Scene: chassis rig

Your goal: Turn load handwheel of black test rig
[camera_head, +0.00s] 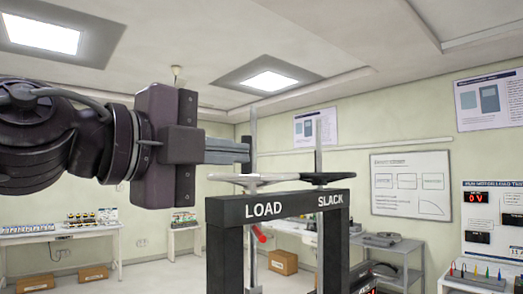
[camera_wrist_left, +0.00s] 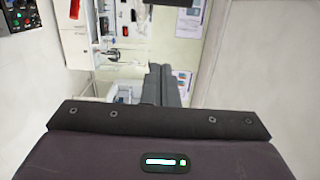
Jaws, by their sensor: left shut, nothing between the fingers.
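The black test rig (camera_head: 225,240) stands in the middle of the head view, with white LOAD and SLACK labels on its top beam. The load handwheel (camera_head: 256,179) is a flat grey wheel above the LOAD label, on an upright rod. A darker slack handwheel (camera_head: 328,178) sits above SLACK. My left gripper (camera_head: 247,152) points right, its fingers shut and empty. In the picture its fingertips are just above the load handwheel, beside the rod; contact cannot be told. Its closed fingers also show in the left wrist view (camera_wrist_left: 162,85). My right gripper is not in view.
A white table (camera_head: 60,233) with small items stands at the left. A grey shelf cart (camera_head: 392,250) and a panel with red displays (camera_head: 490,215) are at the right. A cardboard box (camera_head: 284,262) lies on the floor behind the rig.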

